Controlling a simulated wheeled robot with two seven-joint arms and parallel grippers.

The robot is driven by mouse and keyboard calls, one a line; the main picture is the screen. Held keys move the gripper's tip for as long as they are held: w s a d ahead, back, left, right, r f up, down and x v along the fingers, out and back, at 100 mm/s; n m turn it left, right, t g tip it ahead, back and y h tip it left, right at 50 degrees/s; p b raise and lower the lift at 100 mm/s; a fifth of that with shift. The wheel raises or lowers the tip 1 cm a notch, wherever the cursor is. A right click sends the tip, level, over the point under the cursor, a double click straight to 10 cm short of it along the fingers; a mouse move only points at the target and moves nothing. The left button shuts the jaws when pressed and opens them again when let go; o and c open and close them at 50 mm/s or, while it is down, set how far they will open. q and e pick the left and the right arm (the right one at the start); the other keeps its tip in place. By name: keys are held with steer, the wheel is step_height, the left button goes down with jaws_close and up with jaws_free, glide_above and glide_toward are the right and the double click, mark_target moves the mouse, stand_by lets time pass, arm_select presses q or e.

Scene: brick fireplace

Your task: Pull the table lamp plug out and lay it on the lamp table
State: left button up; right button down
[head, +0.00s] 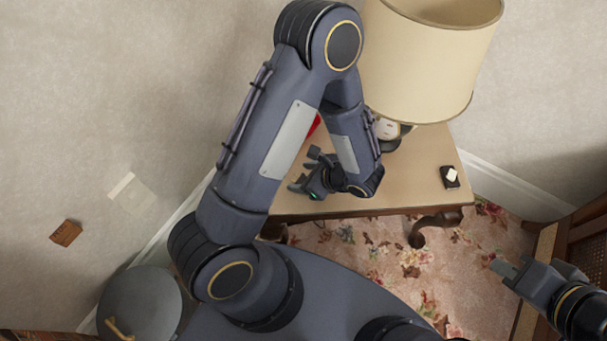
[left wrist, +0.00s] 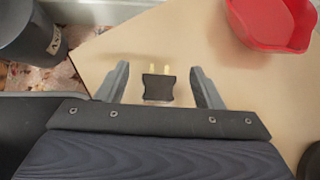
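The table lamp has a cream shade (head: 425,65) and stands at the back of the lamp table (head: 410,165); my left arm hides part of its base. The plug (left wrist: 158,87), dark with brass pins, shows in the left wrist view over the pale tabletop (left wrist: 150,50), apparently lying on it. It is between the fingers of my left gripper (left wrist: 160,85), with a gap on each side. In the head view my left gripper (head: 305,178) is at the table's near left part, and the plug is not distinguishable there. My right gripper (head: 503,268) is off to the right, away from the table.
A red bowl (left wrist: 275,22) sits on the table, mostly hidden in the head view. A small white item on a dark square (head: 450,177) lies at the table's right. A brown plate (head: 66,232) and a pale plate (head: 127,190) are on the wall. A dark bin (left wrist: 30,35) stands beside the table.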

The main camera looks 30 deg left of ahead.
arm_select(q)
steer(key=p+v, duration=0.2)
steer(key=v, duration=0.5)
steer(key=shift+d+r, duration=0.25)
steer(key=shift+d, duration=0.05)
steer(key=shift+s, duration=0.1)
stand_by(0.4)
steer(key=s+a+r+n+t+h, duration=0.25)
steer(key=s+r+n+h, duration=0.3)
steer(key=r+n, duration=0.45)
steer(key=s+a+r+n+t+h, duration=0.2)
steer(key=s+a+r+n+h, duration=0.25)
steer(key=r+n+h, duration=0.4)
step_height(320, 180, up, 24)
steer(key=s+n+y+p, duration=0.1)
steer(key=n+p, duration=0.1)
steer(key=p, duration=1.9)
steer(key=shift+d+f, duration=0.25)
steer(key=shift+d, duration=0.25)
steer(key=shift+s+t, duration=0.1)
steer(key=shift+t, duration=0.15)
